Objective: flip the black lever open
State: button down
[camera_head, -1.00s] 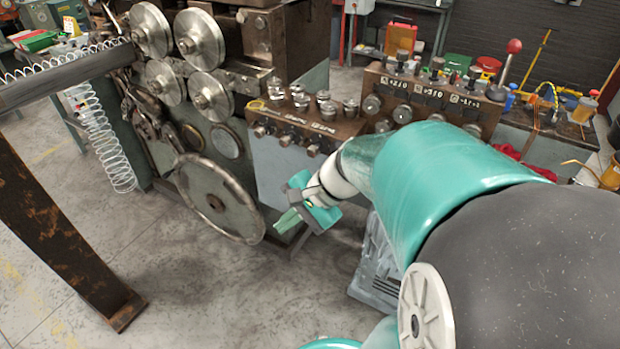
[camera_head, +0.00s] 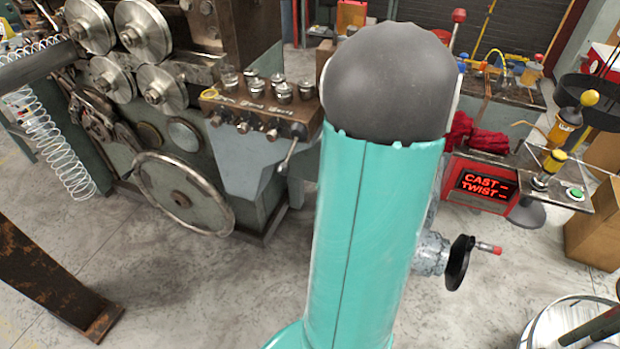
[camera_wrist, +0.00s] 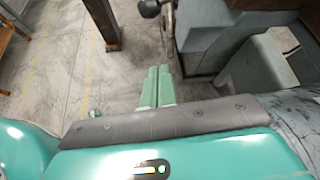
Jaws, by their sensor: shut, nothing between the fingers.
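My gripper (camera_wrist: 158,72) shows in the wrist view as two green fingers pressed together, shut and empty. It points over the bare floor, left of a grey machine base, and touches nothing that I can see. In the head view my own arm hides it. I cannot surely pick out the black lever. A taller lever with a red knob (camera_head: 458,16) stands behind my arm.
The coiler's large handwheel (camera_head: 185,193) stands left of my arm. A black crank wheel (camera_head: 458,263) with a red handle juts out on the right. A red display box (camera_head: 482,185) stands behind it. Open floor (camera_head: 170,300) lies at the front left.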

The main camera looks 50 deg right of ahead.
aim_at(288, 158)
jog(key=w+a, duration=0.3)
jog(key=w, duration=0.5)
jog(key=shift+w+f, duration=0.15)
jog(key=shift+f, duration=0.25)
jog(key=shift+r, duration=0.1)
